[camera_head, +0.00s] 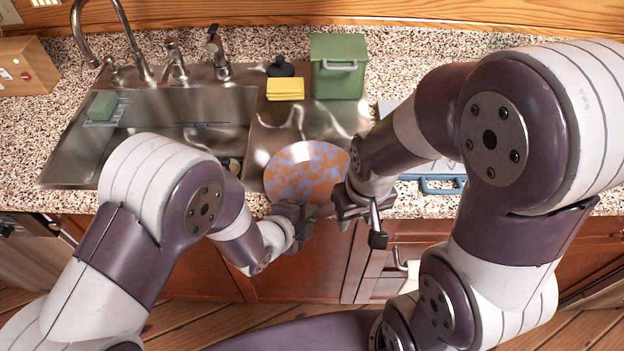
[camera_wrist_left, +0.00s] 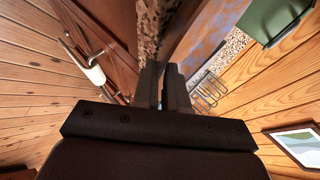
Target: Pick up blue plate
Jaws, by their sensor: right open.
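The plate (camera_head: 305,172), mottled orange and lavender-blue, is at the sink's right side, near the counter's front edge. Part of its face shows in the left wrist view (camera_wrist_left: 209,38). My left gripper (camera_head: 308,212) is at the plate's near rim. In the left wrist view its two fingers (camera_wrist_left: 162,88) are close together, with the rim seemingly between them; the exact contact is hidden. I cannot tell whether the plate is clear of the counter. My right gripper (camera_head: 361,216) is open and empty, just right of the plate.
The steel sink (camera_head: 190,100) with a green sponge (camera_head: 103,105) is at the left. A yellow sponge (camera_head: 285,89), a black-knobbed item (camera_head: 281,67) and a green canister (camera_head: 338,66) stand behind the plate. A blue-handled item (camera_head: 443,185) lies right, partly behind my right arm.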

